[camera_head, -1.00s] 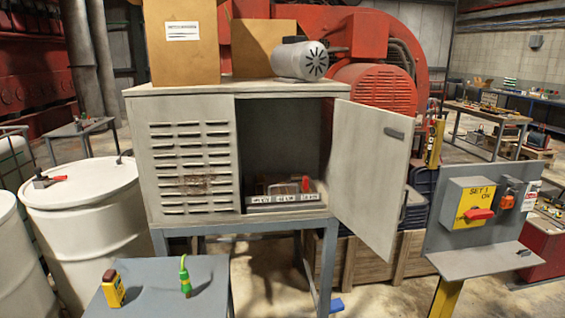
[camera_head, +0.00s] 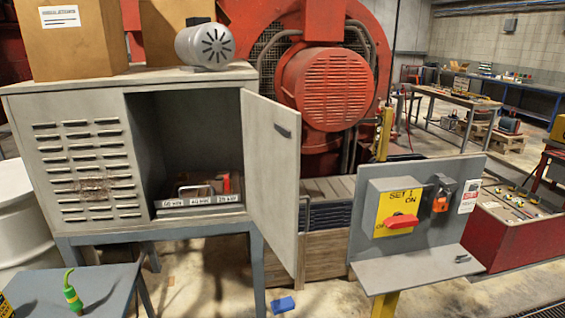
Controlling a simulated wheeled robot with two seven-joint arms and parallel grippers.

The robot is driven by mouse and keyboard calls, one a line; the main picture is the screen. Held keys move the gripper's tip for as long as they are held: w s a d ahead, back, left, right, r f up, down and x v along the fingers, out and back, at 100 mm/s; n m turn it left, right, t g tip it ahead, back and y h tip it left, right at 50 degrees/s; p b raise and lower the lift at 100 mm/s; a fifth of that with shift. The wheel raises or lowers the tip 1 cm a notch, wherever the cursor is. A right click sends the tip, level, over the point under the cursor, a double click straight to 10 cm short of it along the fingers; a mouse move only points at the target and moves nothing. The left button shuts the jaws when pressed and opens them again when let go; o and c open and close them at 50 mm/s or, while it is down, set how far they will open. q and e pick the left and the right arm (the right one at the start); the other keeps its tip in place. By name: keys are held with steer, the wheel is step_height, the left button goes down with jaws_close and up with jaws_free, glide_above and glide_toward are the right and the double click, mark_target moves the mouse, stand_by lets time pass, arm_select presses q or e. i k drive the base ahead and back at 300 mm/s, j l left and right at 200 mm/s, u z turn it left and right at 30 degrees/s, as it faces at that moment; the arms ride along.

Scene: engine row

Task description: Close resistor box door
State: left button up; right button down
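The resistor box (camera_head: 78,172) is a grey metal cabinet on a blue-grey stand, left of centre. Its left front is a fixed louvred panel. Its door (camera_head: 270,175), hinged on the right side of the opening, stands wide open toward me, with a dark handle (camera_head: 282,131) near its upper far edge. Inside the open compartment (camera_head: 197,140) lies a tray with several labelled slots and a red-handled part (camera_head: 227,184). Neither of my grippers shows in this view.
A grey panel with a yellow switch box and red handle (camera_head: 401,221) stands right of the door, with a small shelf below. A small table (camera_head: 100,285) with a green plug is at lower left. A blue object (camera_head: 281,304) lies on the floor. Cardboard boxes (camera_head: 72,40) and a grey motor (camera_head: 204,45) sit on top.

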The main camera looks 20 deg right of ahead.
mark_target(272, 159)
steer(key=l+u, duration=0.2)
steer(key=l, duration=0.65)
steer(key=l+u, duration=0.2)
steer(key=l, duration=0.65)
steer(key=k+l+u, duration=0.2)
steer(key=l, duration=0.6)
steer(key=i+l, duration=0.05)
